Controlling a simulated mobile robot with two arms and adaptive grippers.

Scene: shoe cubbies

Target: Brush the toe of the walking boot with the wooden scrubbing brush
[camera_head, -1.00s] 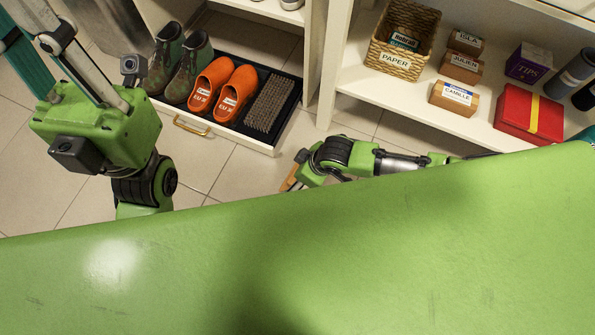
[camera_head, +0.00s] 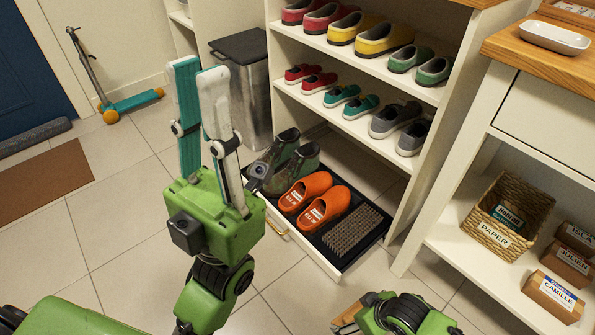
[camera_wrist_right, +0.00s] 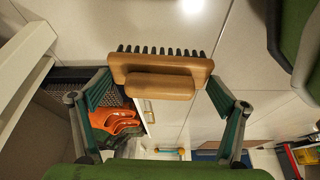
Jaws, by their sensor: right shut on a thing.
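A pair of dark green-brown walking boots (camera_head: 285,150) stands upright at the back left of the open shoe drawer (camera_head: 322,262). The wooden scrubbing brush (camera_wrist_right: 160,76) is held between the teal fingers of my right gripper (camera_wrist_right: 160,98), with dark bristles along its far side. In the head view my right gripper (camera_head: 352,312) is low at the bottom edge, in front of the drawer and well apart from the boots. Only a sliver of the brush (camera_head: 345,322) shows there. My left gripper (camera_head: 198,70) is open and empty, pointing up, left of the boots in the picture.
Orange clogs (camera_head: 322,207) and a ridged brown mat (camera_head: 350,232) share the drawer. Shelves of shoes (camera_head: 360,75) rise behind it. A grey bin (camera_head: 243,95) stands behind the boots. A unit with a basket (camera_head: 503,225) stands at right.

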